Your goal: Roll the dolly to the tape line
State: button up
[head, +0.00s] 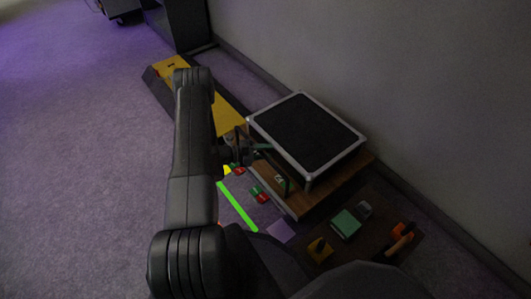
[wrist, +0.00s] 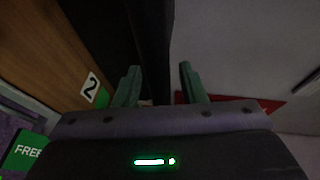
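The dolly (head: 292,205) is a low wooden platform beside the wall. A black case with silver edges (head: 305,135) sits flat on it. A bright green tape strip (head: 237,207) lies on the floor left of the dolly. My gripper (head: 262,147) is at the dolly's left side, close to the case, partly hidden by my arm. In the wrist view its two green fingers (wrist: 158,88) stand apart. A dark upright bar (wrist: 155,40) shows between and beyond them; I cannot tell whether they touch it. A wooden panel labelled 2 (wrist: 55,50) is to the left.
A yellow-topped ramp-like piece (head: 230,117) lies behind my arm. Small red and green items (head: 260,195) lie by the tape. A brown board (head: 375,230) with a green box (head: 345,223) and orange tool (head: 402,235) is at lower right. The left floor is clear.

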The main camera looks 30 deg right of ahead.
jog(key=shift+d, duration=0.15)
jog(key=shift+c, duration=0.2)
grip_shut()
jog(key=s+a, duration=0.1)
jog(key=a, duration=1.1)
jog(key=shift+o, duration=0.2)
grip_release()
jog(key=shift+a, duration=0.1)
jog(key=p+v, duration=0.2)
jog(key=v, duration=1.1)
jog(key=shift+a+p, duration=0.3)
